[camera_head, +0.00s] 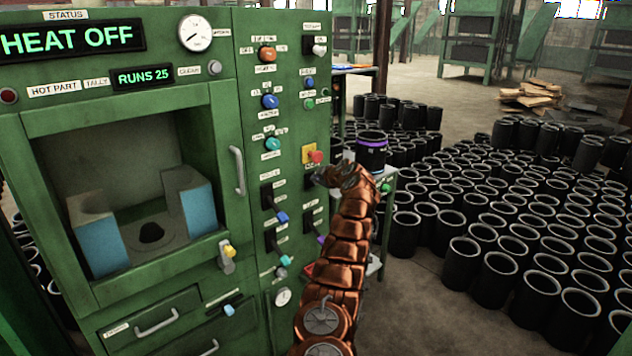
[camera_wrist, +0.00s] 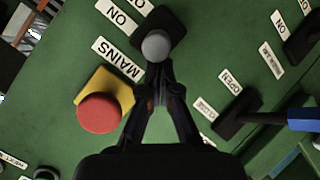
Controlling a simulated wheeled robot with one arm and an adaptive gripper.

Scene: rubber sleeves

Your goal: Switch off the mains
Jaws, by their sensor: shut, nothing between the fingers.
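The green machine panel (camera_head: 285,85) faces me. In the wrist view a switch with a round grey knob (camera_wrist: 156,46) on a black base sits next to a label reading MAINS (camera_wrist: 117,61). My gripper (camera_wrist: 158,78) is shut and empty, its fingertips right at the knob; I cannot tell if they touch it. In the head view my gripper (camera_head: 324,177) is at the panel just below the red button (camera_head: 316,157) and partly hides the switch. The switch's position cannot be told. The display (camera_head: 72,38) reads HEAT OFF.
The red button, on a yellow plate, is close beside my fingers in the wrist view (camera_wrist: 99,113). A blue-handled lever (camera_wrist: 288,118) is at the right there. A sleeve with a purple band (camera_head: 371,152) stands beside the panel. Many black sleeves (camera_head: 485,230) crowd the floor at right.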

